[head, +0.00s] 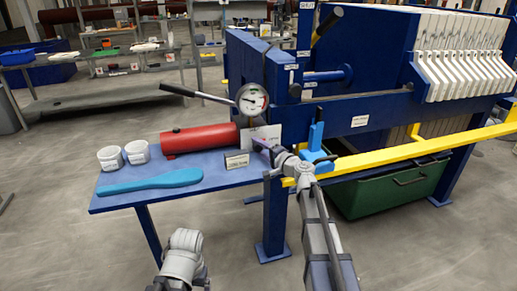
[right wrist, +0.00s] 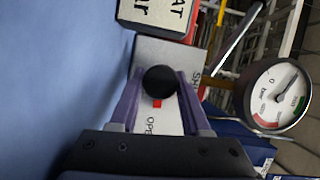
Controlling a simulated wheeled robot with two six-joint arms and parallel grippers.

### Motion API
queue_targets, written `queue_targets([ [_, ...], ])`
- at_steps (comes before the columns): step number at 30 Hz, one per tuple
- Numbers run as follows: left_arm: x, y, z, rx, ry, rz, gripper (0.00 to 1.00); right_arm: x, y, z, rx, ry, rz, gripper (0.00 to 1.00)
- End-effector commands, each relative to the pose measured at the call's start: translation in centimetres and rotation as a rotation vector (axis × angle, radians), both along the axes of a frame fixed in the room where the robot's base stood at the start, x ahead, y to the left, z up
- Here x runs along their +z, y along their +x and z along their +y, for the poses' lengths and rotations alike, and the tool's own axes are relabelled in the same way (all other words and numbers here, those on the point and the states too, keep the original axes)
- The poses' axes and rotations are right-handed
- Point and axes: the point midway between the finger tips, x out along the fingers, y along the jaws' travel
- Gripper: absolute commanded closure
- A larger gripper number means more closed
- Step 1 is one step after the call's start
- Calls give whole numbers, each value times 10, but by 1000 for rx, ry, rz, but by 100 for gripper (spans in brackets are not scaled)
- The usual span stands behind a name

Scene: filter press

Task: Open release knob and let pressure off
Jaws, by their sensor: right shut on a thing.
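The round black release knob (right wrist: 158,81) sits between the purple fingers of my right gripper (right wrist: 157,84), which is shut on it. Behind it is a white plate (right wrist: 172,118) with partly covered lettering, "SH" and "OPE", and a small red mark just below the knob. In the head view my right gripper (head: 264,146) reaches the plate beside the red pump cylinder (head: 198,138) and hides the knob. The pressure gauge (head: 251,99) also shows in the right wrist view (right wrist: 278,95), its needle off to one side. My left gripper is out of view.
The blue table (head: 125,203) carries two white tubs (head: 110,158), a flat light-blue tool (head: 150,183) and a small sign (head: 237,161). A black-gripped lever (head: 178,89) sticks out above the pump. The press (head: 375,45), a yellow rail (head: 400,152) and a green bin (head: 385,190) stand right.

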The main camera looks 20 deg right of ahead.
Motion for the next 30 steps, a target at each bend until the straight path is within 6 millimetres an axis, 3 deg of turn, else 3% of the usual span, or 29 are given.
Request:
queue_targets([
  [9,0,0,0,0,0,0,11,-1,-1,1,2,-2,0,100],
  [10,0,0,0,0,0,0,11,-1,-1,1,2,-2,0,52],
  [12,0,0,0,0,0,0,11,-1,-1,1,2,-1,1,44],
  [23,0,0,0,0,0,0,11,0,-3,-1,0,-1,0,43],
  [30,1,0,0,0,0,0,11,1,-28,-11,-2,-1,0,43],
])
